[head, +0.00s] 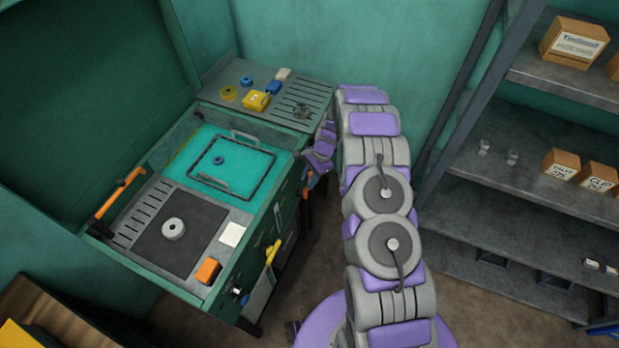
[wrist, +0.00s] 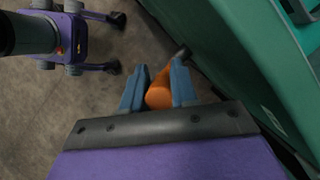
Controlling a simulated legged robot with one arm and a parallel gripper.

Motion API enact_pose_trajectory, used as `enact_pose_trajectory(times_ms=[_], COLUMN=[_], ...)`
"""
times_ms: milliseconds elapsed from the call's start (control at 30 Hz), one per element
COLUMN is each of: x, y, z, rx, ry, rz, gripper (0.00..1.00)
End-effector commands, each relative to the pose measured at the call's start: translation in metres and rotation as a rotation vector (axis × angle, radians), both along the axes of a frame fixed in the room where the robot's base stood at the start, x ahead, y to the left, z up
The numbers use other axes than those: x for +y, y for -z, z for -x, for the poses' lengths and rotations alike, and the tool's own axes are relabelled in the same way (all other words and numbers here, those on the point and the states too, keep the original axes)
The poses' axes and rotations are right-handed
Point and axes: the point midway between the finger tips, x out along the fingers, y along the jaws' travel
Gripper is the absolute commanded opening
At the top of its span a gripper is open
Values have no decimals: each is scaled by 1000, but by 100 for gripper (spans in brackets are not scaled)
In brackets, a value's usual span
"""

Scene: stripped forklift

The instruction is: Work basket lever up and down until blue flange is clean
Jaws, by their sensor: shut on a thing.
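My gripper (wrist: 159,90) is shut on an orange lever grip in the wrist view, with one blue-grey finger on each side of the orange end (wrist: 158,98). In the head view my gripper (head: 314,178) is at the right side of the green wash station, where the orange lever (head: 305,191) shows only in small part. The blue flange (head: 219,160) lies in the basket (head: 250,182), a dark wire frame with handles in the teal liquid of the tank. I cannot tell from here whether the flange is clean.
The left deck holds a grey ring (head: 173,229), a white block (head: 232,234) and an orange block (head: 208,270). Yellow and blue parts (head: 256,100) lie on the rear deck. An orange handle (head: 120,193) is at left, a yellow valve (head: 272,252) in front. Shelves (head: 540,170) stand at right.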

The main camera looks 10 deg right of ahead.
Motion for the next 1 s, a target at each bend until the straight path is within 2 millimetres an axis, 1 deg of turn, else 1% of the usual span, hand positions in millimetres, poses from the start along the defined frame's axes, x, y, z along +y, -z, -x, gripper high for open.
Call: enact_pose_trajectory(times_ms=[300,467,800,1000], x=[5,13,29,36], y=[0,0,10,16], z=[7,16,39,49], rx=[-48,-101,-245,-329], ry=[-1,-3,-4,-3], rz=[35,74,180,240], gripper=[0,0,0,0])
